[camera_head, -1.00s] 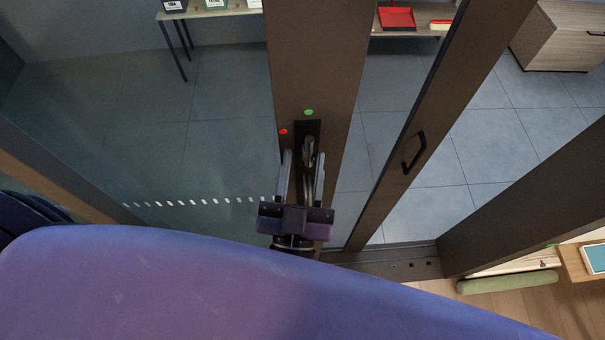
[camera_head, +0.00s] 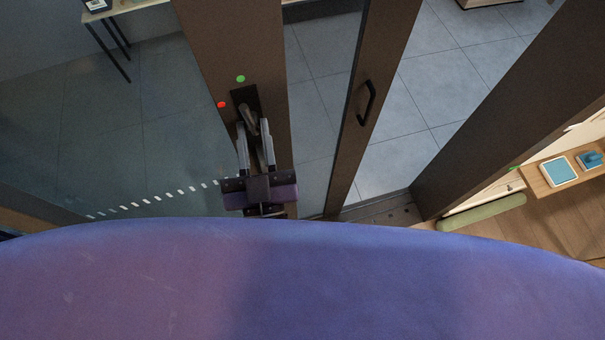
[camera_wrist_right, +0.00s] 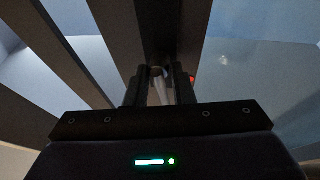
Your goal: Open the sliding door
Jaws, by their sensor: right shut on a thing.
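The sliding door is a glass panel with a broad brown frame post (camera_head: 215,45) in the head view. A metal handle (camera_head: 249,117) stands on a dark plate on this post, with a red dot (camera_head: 221,105) and a green dot (camera_head: 240,79) beside it. My right gripper (camera_head: 254,129) has its two fingers on either side of the handle, shut on it. The wrist view also shows the handle (camera_wrist_right: 157,82) between the fingers, partly hidden. My left gripper is not in view.
A second brown post (camera_head: 378,50) with a black pull handle (camera_head: 366,102) stands to the right. An open gap with tiled floor lies between it and the right jamb (camera_head: 480,145). A green cushion (camera_head: 482,212) and a wooden table (camera_head: 539,180) are at the right.

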